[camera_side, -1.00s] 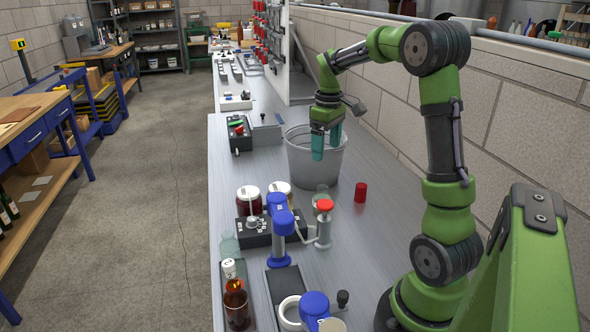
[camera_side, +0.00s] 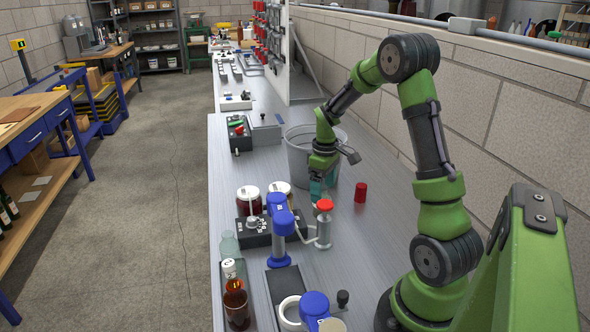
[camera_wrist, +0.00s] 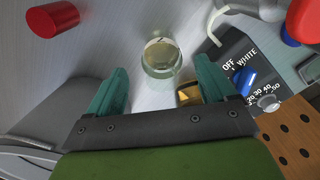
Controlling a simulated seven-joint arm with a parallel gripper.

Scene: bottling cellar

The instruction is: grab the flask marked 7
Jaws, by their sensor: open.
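A small clear glass flask (camera_wrist: 161,58) stands on the metal bench between and just ahead of my fingers in the wrist view. No number can be read on it. My gripper (camera_wrist: 162,82) is open, with teal fingers either side of the flask's near end and no clear contact. In the side view my gripper (camera_side: 320,190) is low over the bench in front of the bucket and hides most of that flask. An amber bottle (camera_side: 236,308) and a clear bottle (camera_side: 229,246) stand at the bench's near left; I cannot read a 7 on either.
A grey bucket (camera_side: 298,158) stands behind my gripper. A red cylinder (camera_side: 361,192) is to its right, and a red-topped stand (camera_side: 324,206) is close in front. A black control box (camera_side: 253,232), blue-topped device (camera_side: 281,225) and red jar (camera_side: 249,201) are left.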

